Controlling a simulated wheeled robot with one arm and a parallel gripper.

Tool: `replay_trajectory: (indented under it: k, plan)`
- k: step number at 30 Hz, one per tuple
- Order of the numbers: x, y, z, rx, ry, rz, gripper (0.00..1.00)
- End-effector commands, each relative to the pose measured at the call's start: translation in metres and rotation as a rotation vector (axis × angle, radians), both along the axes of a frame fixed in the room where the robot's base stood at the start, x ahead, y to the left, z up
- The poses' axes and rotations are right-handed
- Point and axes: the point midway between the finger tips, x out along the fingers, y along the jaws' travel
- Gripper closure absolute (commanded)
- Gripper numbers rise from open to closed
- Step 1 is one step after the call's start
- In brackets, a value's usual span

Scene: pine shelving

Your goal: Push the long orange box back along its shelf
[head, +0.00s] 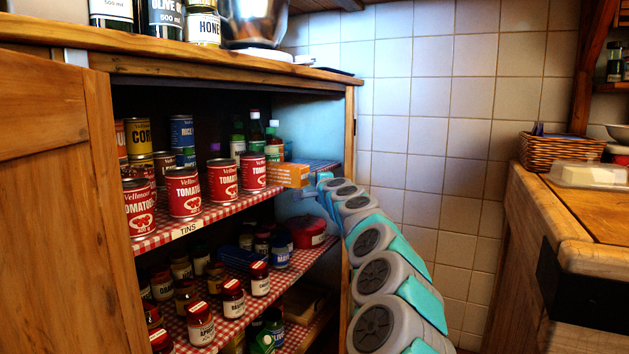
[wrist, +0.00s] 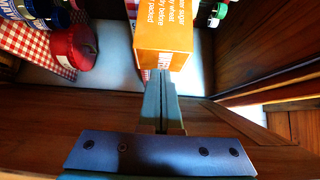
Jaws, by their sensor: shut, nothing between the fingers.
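The long orange box (head: 288,175) lies on the upper shelf of the open cupboard, at the right end of the row of tomato tins, with its end poking out toward the front. In the head view my arm reaches up from the lower right to the box, and the fingers are hard to make out.
Red tomato tins (head: 223,179) stand left of the box, with green bottles (head: 256,137) behind. The cupboard's right post (head: 349,130) stands close to my arm. A wooden counter (head: 540,215) is at right.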

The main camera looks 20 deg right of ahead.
Motion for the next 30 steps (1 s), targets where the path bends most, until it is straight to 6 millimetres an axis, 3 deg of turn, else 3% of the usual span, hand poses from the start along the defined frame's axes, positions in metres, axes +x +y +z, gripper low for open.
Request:
replay_trajectory:
  k: [7,21,30]
  plan:
    - [0.008,0.005,-0.001,-0.002,0.003,0.000,1.00]
    - [0.055,0.042,0.001,-0.004,0.002,-0.001,1.00]
    - [0.063,0.049,0.000,-0.001,0.001,0.001,1.00]
